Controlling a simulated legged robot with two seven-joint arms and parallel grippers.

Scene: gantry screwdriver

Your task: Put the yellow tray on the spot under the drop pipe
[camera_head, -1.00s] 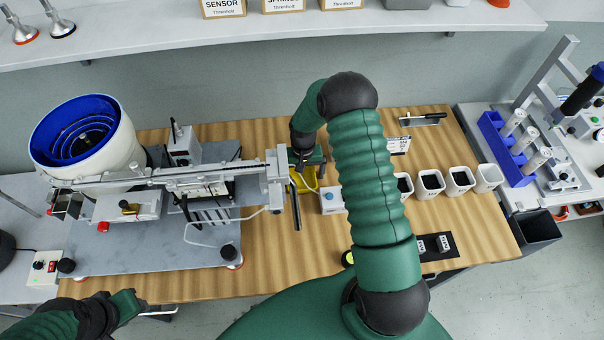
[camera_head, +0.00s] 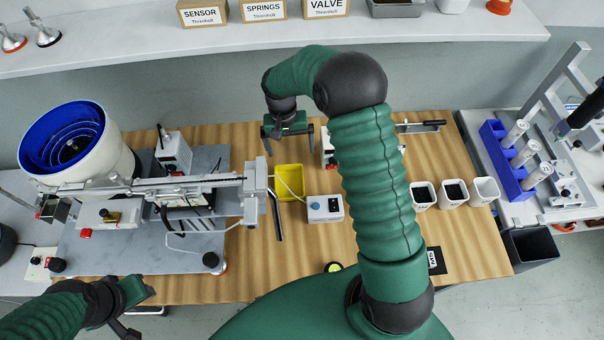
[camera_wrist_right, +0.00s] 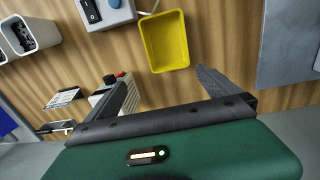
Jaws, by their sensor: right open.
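The yellow tray (camera_head: 290,190) sits empty on the wooden bench, just right of the gantry's end; a pale cable crosses in front of it. It also shows in the right wrist view (camera_wrist_right: 165,42), upright and clear of the fingers. A dark slanted tube (camera_head: 277,216) hangs at the gantry end, left of the tray's near side; I cannot tell whether it is the drop pipe. My right gripper (camera_head: 288,140) is open and empty, above and behind the tray. It shows in its wrist view (camera_wrist_right: 165,84). My left gripper (camera_head: 140,308) is low at the left, its jaws unclear.
A control box (camera_head: 325,208) stands right of the tray. The blue bowl feeder (camera_head: 70,140) and gantry rail (camera_head: 150,187) fill the left. White cups (camera_head: 484,190) stand at the right. My right arm hides part of the bench.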

